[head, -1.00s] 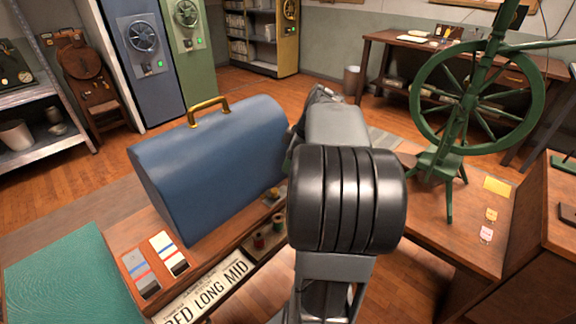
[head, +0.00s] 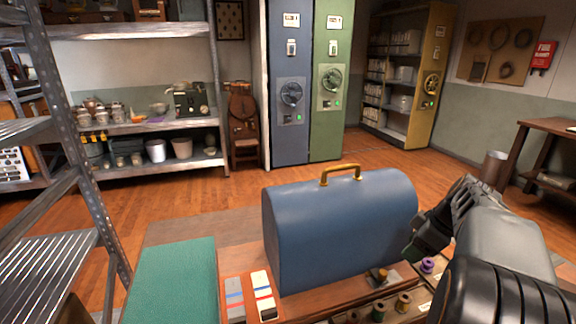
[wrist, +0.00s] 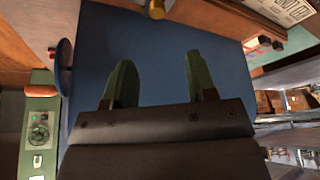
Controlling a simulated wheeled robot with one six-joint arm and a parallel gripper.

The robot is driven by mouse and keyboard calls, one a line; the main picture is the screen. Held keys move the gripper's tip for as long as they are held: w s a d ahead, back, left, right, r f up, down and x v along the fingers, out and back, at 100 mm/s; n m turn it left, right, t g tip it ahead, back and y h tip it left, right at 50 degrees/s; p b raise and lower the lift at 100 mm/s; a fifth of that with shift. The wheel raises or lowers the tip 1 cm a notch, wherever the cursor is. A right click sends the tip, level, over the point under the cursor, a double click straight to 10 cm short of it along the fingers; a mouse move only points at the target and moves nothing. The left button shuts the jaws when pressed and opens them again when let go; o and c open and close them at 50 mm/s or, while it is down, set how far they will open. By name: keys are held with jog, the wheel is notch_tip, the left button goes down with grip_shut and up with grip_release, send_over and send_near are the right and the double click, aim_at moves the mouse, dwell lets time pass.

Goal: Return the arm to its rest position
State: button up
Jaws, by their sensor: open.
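My arm reaches in from the lower right of the head view. My gripper (head: 412,247) is beside the right end of the blue domed case (head: 335,235); whether it touches the case cannot be told. In the wrist view the two green fingers of my gripper (wrist: 160,78) are spread apart with nothing between them. The blue case (wrist: 160,50) fills the background behind them. The case stands upright with its brass handle (head: 341,173) on top.
A green mat (head: 175,280), colour cards (head: 262,295) and thread spools (head: 403,302) lie around the case. A metal shelf (head: 85,190) stands at left. A blue locker (head: 290,110), a green locker (head: 331,90) and a yellow cabinet (head: 430,75) stand behind. Open wooden floor lies between.

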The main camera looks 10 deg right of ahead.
jog(key=s+a+r+m+h+p, duration=0.1)
jog(key=s+a+r+m+p, duration=0.1)
jog(key=a+p, duration=0.3)
jog(key=s+a+r+m+h+p, duration=0.1)
jog(key=s+a+r+m+p, duration=0.1)
jog(key=a, duration=0.8)
jog(key=s+a+r+m+h+p, duration=0.1)
jog(key=s+a+r+m+p, duration=0.1)
jog(key=a+r+p, duration=0.3)
jog(key=a+m+p, duration=0.1)
jog(key=a+p, duration=0.1)
jog(key=p, duration=0.2)
jog(key=shift+s+a+r+m, duration=0.2)
jog(key=shift+a+r+m, duration=0.15)
jog(key=shift+m, duration=0.05)
